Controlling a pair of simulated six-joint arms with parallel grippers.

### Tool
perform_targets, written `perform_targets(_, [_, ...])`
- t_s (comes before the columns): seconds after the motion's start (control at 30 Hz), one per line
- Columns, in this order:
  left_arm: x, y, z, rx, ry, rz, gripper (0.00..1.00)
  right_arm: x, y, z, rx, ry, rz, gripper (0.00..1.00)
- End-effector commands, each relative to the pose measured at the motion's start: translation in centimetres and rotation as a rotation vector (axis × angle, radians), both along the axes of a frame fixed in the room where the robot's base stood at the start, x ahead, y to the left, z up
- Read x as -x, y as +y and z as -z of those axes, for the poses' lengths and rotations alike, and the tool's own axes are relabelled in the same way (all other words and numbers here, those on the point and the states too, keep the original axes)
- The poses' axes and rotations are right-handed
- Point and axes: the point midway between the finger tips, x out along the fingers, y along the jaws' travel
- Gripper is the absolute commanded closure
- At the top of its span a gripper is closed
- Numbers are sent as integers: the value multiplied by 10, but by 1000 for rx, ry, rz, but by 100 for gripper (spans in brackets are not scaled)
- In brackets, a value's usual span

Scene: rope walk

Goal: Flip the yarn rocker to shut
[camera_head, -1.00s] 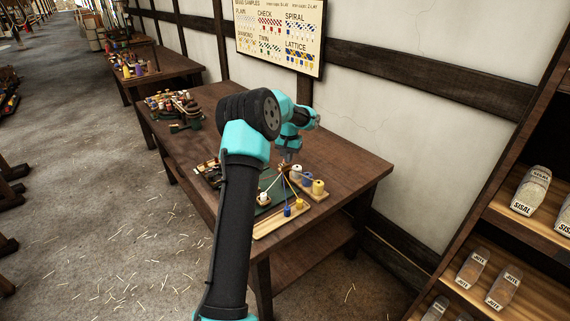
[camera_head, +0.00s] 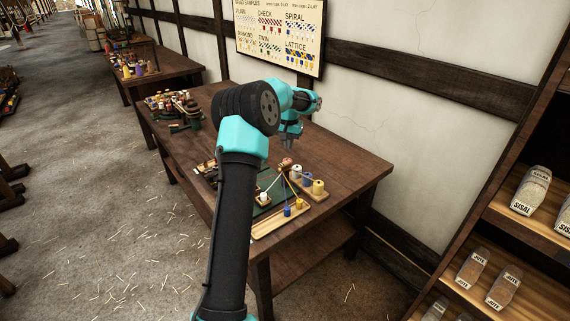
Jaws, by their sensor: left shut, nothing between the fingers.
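My left gripper (camera_head: 287,147) points down above the near table (camera_head: 345,180). It is shut and empty, just above and apart from a small reddish-brown piece (camera_head: 286,162) where several yarn strands meet. The strands run down to yarn spools: a white one (camera_head: 263,198), a blue one (camera_head: 287,211) and a yellow one (camera_head: 318,187) show among them. I cannot make out the yarn rocker at this size, nor whether it is open or shut. My right gripper is not in view.
A wooden tray (camera_head: 268,229) lies at the table's front edge. More small goods (camera_head: 172,104) stand at the table's far end. A sample board (camera_head: 280,36) hangs on the wall. A shelf with labelled bundles (camera_head: 530,190) stands at right. The table's right end is bare.

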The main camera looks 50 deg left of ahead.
Motion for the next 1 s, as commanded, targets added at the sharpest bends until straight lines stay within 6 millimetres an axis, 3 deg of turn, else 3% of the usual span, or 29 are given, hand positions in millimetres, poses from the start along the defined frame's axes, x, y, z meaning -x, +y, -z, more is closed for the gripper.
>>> perform_targets(0.3, [0,0,-17,1,0,1,100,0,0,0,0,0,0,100])
perform_targets(0.77, [0,0,-18,0,1,1,100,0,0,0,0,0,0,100])
perform_targets(0.87, [-2,-5,-14,3,-1,7,100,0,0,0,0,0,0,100])
perform_targets(1.0, [-13,-30,7,13,-11,41,100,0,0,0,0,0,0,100])
